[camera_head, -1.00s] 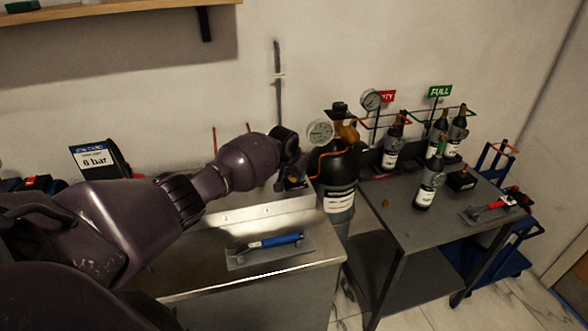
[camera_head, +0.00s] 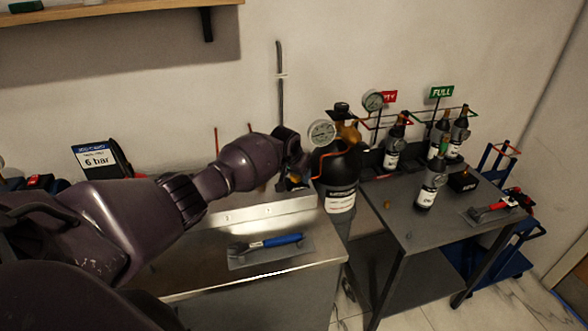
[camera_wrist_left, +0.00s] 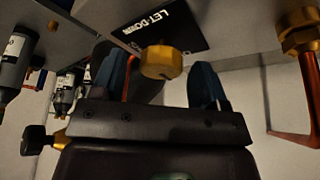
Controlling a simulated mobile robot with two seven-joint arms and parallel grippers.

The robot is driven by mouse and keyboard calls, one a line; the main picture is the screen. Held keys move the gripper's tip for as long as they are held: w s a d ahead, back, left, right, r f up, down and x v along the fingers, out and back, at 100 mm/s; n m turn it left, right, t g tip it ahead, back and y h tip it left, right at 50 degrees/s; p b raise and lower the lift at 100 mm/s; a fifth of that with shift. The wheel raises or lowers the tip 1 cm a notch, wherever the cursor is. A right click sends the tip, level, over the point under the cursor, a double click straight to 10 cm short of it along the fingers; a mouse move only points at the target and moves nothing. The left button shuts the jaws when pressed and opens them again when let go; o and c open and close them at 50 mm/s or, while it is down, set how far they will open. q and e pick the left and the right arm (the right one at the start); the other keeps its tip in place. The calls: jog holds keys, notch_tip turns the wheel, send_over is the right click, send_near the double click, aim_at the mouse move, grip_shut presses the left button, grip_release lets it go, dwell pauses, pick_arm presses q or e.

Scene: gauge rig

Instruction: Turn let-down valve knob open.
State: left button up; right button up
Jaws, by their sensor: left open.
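The let-down valve knob (camera_wrist_left: 161,62) is a brass-coloured round knob in the left wrist view, just below a black plate (camera_wrist_left: 165,28) lettered LET-DOWN. My left gripper (camera_wrist_left: 162,80) is open, with one blue finger on each side of the knob and a visible gap on both sides. I cannot tell how deep the knob sits between the fingers. In the head view my left gripper (camera_head: 291,180) is at the back of the steel bench, left of the black cylinder, and the knob is hidden there. My right gripper is not in view.
The black cylinder (camera_head: 341,180) with a gauge (camera_head: 321,133) stands close right of my left gripper. Another brass fitting (camera_wrist_left: 298,35) is at the wrist view's right. A blue-handled tool (camera_head: 275,241) lies on the bench (camera_head: 200,265). A grey table (camera_head: 405,235) holds small bottles.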

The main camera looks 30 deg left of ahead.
pick_arm(q)
jog(key=v, duration=1)
jog(key=shift+s+r, duration=0.25)
